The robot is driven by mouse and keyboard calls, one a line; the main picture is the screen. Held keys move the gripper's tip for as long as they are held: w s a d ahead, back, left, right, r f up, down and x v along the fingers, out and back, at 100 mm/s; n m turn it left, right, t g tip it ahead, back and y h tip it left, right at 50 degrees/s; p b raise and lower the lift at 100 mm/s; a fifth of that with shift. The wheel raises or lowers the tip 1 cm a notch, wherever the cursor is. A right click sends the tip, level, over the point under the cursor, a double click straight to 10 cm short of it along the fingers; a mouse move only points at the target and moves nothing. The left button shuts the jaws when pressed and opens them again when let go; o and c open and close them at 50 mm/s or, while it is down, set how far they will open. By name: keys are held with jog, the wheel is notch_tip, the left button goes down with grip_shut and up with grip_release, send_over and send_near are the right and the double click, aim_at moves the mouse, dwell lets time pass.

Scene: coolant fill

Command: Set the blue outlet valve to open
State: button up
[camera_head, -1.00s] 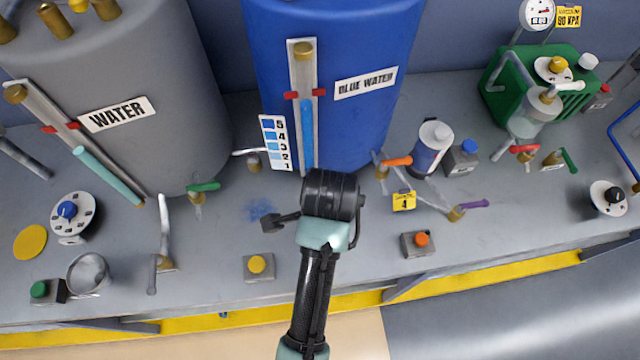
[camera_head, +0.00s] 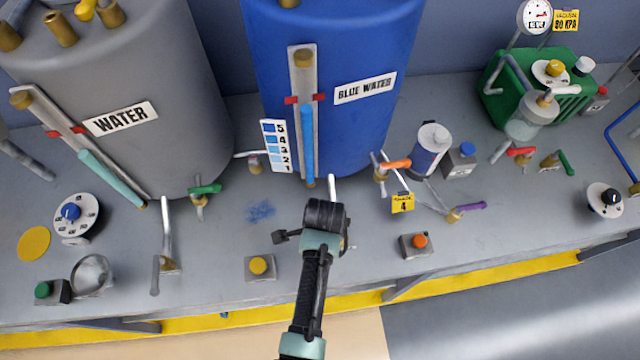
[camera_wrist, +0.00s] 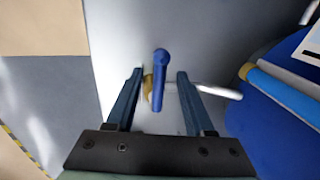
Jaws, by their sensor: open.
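The blue outlet valve shows in the wrist view as a blue lever handle (camera_wrist: 160,78) on a brass body (camera_wrist: 148,88), with a pale pipe (camera_wrist: 215,91) running right towards the blue tank. My gripper (camera_wrist: 159,102) is open, with one dark finger on each side of the handle and visible gaps on both sides. I cannot tell how deep the handle lies between the fingers. In the head view my gripper (camera_head: 326,215) is in front of the blue water tank (camera_head: 340,30) and hides the valve. The pale pipe (camera_head: 332,186) sticks out behind it.
An orange-handled valve (camera_head: 397,164) and a yellow tag (camera_head: 402,203) stand to the right. The bench's front edge is near.

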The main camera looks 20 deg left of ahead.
jog(key=shift+f, duration=0.25)
grip_shut()
dwell(1.4)
